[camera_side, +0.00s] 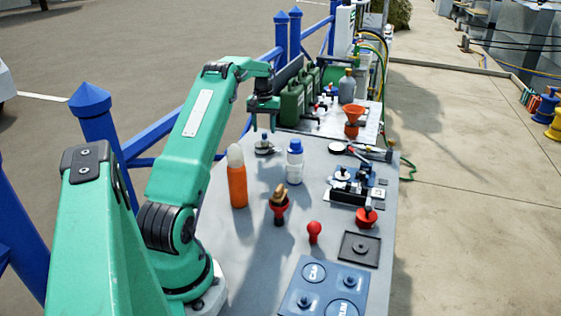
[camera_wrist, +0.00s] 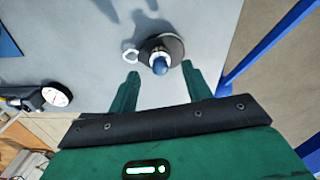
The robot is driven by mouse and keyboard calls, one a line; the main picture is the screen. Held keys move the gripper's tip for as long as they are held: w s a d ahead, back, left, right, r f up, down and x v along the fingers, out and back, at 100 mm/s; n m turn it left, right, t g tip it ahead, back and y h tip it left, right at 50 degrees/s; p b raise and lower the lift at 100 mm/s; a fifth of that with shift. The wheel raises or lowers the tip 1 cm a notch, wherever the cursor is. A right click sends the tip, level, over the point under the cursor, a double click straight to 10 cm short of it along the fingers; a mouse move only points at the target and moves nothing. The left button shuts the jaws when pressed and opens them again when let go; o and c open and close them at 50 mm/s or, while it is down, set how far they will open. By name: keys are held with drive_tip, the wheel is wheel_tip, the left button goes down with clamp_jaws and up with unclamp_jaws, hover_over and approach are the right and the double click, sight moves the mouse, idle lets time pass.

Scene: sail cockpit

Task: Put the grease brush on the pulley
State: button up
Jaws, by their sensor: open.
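My gripper (camera_side: 263,104) is open and empty above the far left of the grey table. Its two fingers show in the wrist view (camera_wrist: 160,88). Just beyond the fingertips is a low grey disc (camera_wrist: 175,46) with a side ring and a blue-topped post. It also shows in the side view (camera_side: 264,150), below my gripper and apart from it. It may be the pulley. A red piece with a tan, bristle-like top and dark lower end (camera_side: 279,205) stands nearer the front. It may be the grease brush, but I cannot be sure.
An orange bottle (camera_side: 238,187) and a white bottle with a blue cap (camera_side: 294,165) stand mid-table. A red knob (camera_side: 314,232), black square plate (camera_side: 360,249) and blue tray (camera_side: 328,284) are nearer. A gauge (camera_wrist: 56,96) lies left in the wrist view. Green cans (camera_side: 292,105) stand behind.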

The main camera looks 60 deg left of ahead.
sight(265, 133)
wheel_tip(265, 133, up, 8)
idle(0.4)
idle(0.3)
drive_tip(key=d+r+m+t, duration=0.15)
drive_tip(key=d+r, duration=0.35)
drive_tip(key=d, duration=0.5)
drive_tip(key=w+d+r+m+y, duration=0.1)
drive_tip(key=d+r+m, duration=0.1)
drive_tip(key=d+r, duration=0.5)
drive_tip(key=d+r+m+t, duration=0.1)
drive_tip(key=d+r+m, duration=0.15)
drive_tip(key=d, duration=0.95)
drive_tip(key=s+d+f+m+t, duration=0.1)
drive_tip(key=s+d+f+m, duration=0.1)
drive_tip(key=s+d, duration=0.7)
drive_tip(key=s+d+f+m+t+h, duration=0.1)
drive_tip(key=s+d+f+m+t, duration=0.1)
drive_tip(key=s+d, duration=0.6)
drive_tip(key=d+f+m, duration=0.1)
drive_tip(key=d, duration=0.2)
drive_tip(key=shift+s+f, duration=0.4)
